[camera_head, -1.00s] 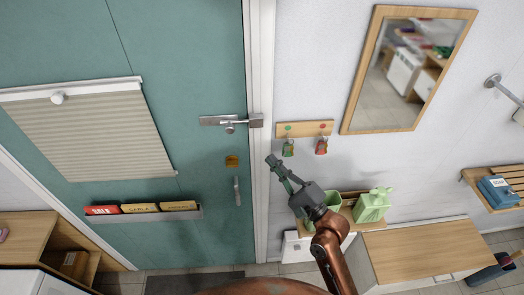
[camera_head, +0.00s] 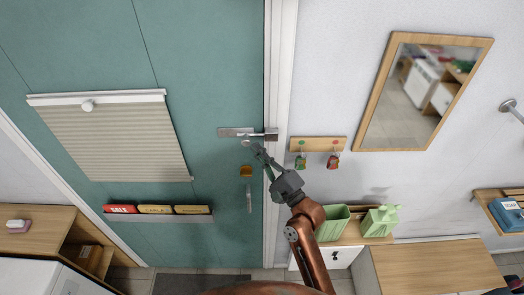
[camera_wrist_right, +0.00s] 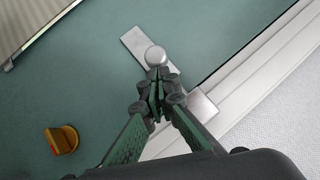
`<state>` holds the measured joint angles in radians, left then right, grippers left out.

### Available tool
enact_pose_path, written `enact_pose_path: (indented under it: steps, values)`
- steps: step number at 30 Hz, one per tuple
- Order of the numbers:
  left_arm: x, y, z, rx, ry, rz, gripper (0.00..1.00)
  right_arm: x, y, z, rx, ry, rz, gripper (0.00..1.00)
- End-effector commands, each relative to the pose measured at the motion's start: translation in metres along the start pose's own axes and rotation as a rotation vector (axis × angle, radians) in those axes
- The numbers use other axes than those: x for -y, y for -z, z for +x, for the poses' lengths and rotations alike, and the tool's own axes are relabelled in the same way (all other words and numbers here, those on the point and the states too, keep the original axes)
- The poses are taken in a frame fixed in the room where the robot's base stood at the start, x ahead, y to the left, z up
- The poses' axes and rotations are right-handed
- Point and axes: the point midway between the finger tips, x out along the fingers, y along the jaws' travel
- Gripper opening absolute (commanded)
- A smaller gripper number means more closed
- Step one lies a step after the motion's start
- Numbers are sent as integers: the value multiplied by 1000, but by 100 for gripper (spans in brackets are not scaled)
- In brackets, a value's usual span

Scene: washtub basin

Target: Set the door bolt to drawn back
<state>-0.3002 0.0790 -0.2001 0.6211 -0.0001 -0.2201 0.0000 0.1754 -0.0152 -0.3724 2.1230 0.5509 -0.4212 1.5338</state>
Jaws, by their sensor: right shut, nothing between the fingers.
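The door bolt (camera_head: 237,132) is a silver plate with a sliding bar, mounted on the teal door near its right edge. Its catch (camera_head: 271,134) sits on the white frame, also seen in the right wrist view (camera_wrist_right: 201,105). In the head view the bar spans from the plate toward the catch. The bolt's round knob (camera_wrist_right: 155,55) shows in the right wrist view. My right gripper (camera_head: 247,145) is shut and empty, its tips just beside the knob; they also show in the wrist view (camera_wrist_right: 158,75). I cannot tell whether they touch. The gripper hides part of the bar.
A yellow-orange latch (camera_head: 246,171) and a door handle (camera_head: 249,198) sit below the bolt. A hook board (camera_head: 318,143) with hanging items and a mirror (camera_head: 416,91) are on the wall to the right. A file rack (camera_head: 159,217) hangs lower left.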

Motion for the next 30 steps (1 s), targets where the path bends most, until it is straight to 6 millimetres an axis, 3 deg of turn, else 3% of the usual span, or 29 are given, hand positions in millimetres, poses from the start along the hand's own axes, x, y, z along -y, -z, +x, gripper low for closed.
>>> enact_pose_path:
  steps: [6, 15, 30]
  values:
    - [0, 0, -2, 1, 0, 0, 0, -1, -2, 2, 0, 0, 2, 0]
    - [1, 1, -17, 1, 0, 0, 0, -19, -30, 27, 0, 0, 2, 0]
    - [2, 0, -13, 1, 2, 1, 0, -22, -24, 20, 0, -1, -2, 0]
